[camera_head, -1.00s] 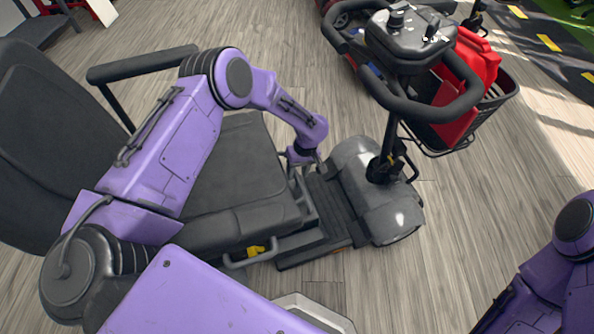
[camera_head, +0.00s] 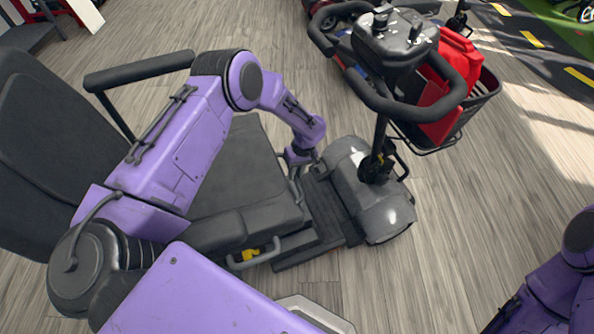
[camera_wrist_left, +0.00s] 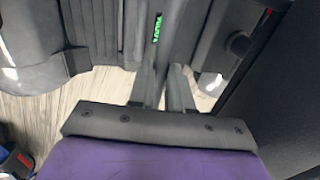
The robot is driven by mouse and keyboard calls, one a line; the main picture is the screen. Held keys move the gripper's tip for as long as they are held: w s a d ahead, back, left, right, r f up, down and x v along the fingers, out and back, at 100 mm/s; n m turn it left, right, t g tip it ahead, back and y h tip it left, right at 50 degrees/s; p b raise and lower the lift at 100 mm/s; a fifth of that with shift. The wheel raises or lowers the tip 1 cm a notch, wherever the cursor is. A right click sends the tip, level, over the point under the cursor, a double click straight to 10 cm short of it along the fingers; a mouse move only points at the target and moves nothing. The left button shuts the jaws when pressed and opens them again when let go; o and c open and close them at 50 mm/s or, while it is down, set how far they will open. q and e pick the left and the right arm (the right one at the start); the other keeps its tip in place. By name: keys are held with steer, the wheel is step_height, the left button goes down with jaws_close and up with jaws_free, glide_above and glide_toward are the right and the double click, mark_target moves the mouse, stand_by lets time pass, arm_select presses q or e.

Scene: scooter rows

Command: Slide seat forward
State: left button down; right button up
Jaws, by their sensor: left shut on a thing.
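The scooter's black padded seat (camera_head: 240,165) shows in the head view, behind the footwell and the grey front cowl (camera_head: 375,205). My left gripper (camera_head: 302,172) is at the far front corner of the seat, low down beside the footwell. It is shut on a grey bar (camera_wrist_left: 178,35) that runs by the seat's front edge. The fingers (camera_wrist_left: 163,90) and this bar show in the left wrist view; the exact contact is hard to see. My left forearm covers part of the seat and backrest (camera_head: 50,150). My right gripper is outside the frames.
The tiller with its handlebar (camera_head: 400,105) and a basket with a red item (camera_head: 445,95) stands ahead of the seat. An armrest (camera_head: 140,70) rises on the seat's far side. A grey loop handle (camera_head: 250,263) is under the near edge. Floor (camera_head: 440,260) at the right is clear.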

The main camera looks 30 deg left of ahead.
arm_select(q)
steer(key=c, duration=1.1)
jaws_free()
steer(key=shift+w+d, duration=0.3)
steer(key=shift+o, duration=0.2)
steer(key=shift+a, duration=0.1)
steer(key=shift+r, duration=0.1)
step_height(320, 180, up, 10)
steer(key=w+d+p, duration=0.1)
steer(key=shift+w+d+r, duration=0.15)
steer(key=shift+w, duration=0.05)
step_height(320, 180, down, 10)
steer(key=s+a+b, duration=0.1)
steer(key=shift+s+a+f, duration=0.25)
steer(key=shift+s, duration=0.05)
steer(key=shift+d, duration=0.1)
